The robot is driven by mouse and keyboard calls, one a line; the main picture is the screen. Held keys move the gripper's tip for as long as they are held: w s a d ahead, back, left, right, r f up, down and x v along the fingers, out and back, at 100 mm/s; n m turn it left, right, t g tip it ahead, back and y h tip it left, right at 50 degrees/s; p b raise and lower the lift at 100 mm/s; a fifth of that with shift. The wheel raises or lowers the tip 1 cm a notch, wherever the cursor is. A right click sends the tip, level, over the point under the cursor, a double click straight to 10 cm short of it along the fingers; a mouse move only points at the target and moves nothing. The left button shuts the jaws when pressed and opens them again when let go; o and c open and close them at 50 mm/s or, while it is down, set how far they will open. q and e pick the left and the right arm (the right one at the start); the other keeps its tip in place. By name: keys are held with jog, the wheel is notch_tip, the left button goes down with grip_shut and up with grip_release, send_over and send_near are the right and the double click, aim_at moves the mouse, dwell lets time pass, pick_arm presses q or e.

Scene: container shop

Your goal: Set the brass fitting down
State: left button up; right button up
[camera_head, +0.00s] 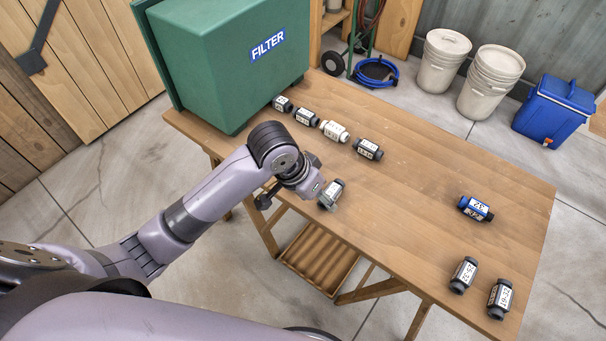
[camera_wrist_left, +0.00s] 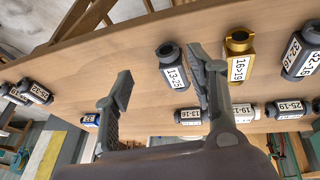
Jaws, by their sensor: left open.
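The brass fitting (camera_wrist_left: 239,55), labelled 16-19, stands on the wooden table (camera_head: 430,160) in the left wrist view. In the head view I cannot see it; my left arm seems to cover it. The brass fitting is outside the jaws, to the right of the right finger in the wrist view. In the head view the left gripper (camera_head: 322,190) is over the table's near edge. My right gripper is not in view.
A dark fitting labelled 13-25 (camera_wrist_left: 172,65) is close beside the right finger; dark 32-16 (camera_wrist_left: 300,50) stands beyond the brass one. A white fitting (camera_head: 334,131) sits in the back row by the green FILTER box (camera_head: 225,60). A blue fitting (camera_head: 475,208) lies right; the table's middle is clear.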

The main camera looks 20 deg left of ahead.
pick_arm(q)
jog(key=w+a+r+g+y, duration=0.1)
jog(key=w+a+r+y, duration=0.35)
jog(key=r, duration=0.75)
jog(key=shift+n+h, duration=0.3)
jog(key=shift+h, duration=0.55)
jog(key=w+f, duration=0.1)
jog(key=f, duration=0.3)
jog(key=w+f, duration=0.1)
jog(key=f, duration=0.3)
jog(key=w+a+f+p, duration=0.1)
jog(key=f, duration=0.3)
jog(key=shift+f, duration=0.1)
jog(key=shift+w+a+f+p, duration=0.1)
jog(key=shift+w+f+p, duration=0.15)
jog(key=shift+f, duration=1.05)
jog(key=shift+w+a+f+p, duration=0.15)
jog(key=shift+w+f, duration=0.1)
jog(key=shift+f, duration=1.05)
jog(key=shift+d, duration=0.1)
jog(key=shift+c, duration=0.4)
grip_shut()
